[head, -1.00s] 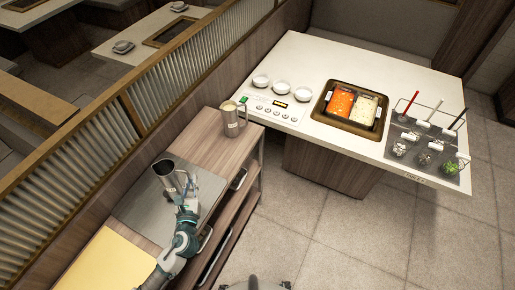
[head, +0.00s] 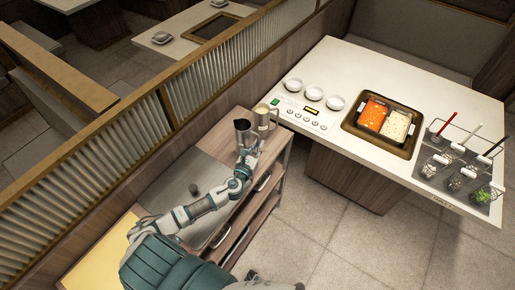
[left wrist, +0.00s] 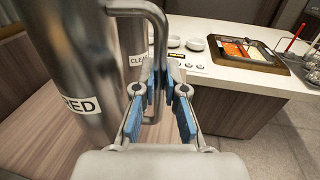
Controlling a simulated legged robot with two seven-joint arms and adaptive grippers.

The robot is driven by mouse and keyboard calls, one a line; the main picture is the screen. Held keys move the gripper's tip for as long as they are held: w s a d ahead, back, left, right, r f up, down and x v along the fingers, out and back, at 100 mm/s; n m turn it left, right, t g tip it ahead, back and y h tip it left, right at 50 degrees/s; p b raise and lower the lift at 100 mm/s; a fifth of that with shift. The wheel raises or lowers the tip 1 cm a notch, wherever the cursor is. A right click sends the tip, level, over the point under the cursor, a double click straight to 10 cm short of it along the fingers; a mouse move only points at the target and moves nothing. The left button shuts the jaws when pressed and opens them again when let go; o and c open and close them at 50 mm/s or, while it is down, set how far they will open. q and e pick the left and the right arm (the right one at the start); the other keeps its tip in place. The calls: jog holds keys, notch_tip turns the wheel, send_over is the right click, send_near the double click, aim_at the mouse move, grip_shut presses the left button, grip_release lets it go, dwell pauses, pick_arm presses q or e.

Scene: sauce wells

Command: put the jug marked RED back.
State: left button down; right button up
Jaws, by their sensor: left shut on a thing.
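The metal jug marked RED (head: 242,130) is upright over the far end of the wooden cabinet top. Its RED label and body fill the left of the left wrist view (left wrist: 85,95). My left gripper (left wrist: 161,88) is shut on its handle (left wrist: 158,40). In the head view my left gripper (head: 248,152) is on the near side of the jug. A second jug (head: 265,117), with light contents, stands close behind; its label, starting "CLE", shows in the left wrist view (left wrist: 137,60). I cannot tell whether the RED jug's base touches the cabinet. My right gripper is not in view.
A slatted partition (head: 150,130) runs along the cabinet's left side. A grey mat (head: 165,200) with a small dark object (head: 194,188) lies nearer. The white table (head: 345,62) holds bowls (head: 313,94), a two-part pot (head: 378,150) and a rack of tools (head: 465,160).

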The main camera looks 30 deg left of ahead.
pick_arm(q)
jog(key=shift+w+a, duration=0.3)
jog(key=shift+w, duration=0.1)
jog(key=shift+w+a+f, duration=0.1)
jog(key=shift+f, duration=0.15)
notch_tip(320, 180, down, 3)
jog(key=shift+f+b, duration=0.1)
jog(key=shift+b, duration=0.45)
jog(key=c, duration=1.2)
grip_release()
jog(key=shift+c, duration=0.2)
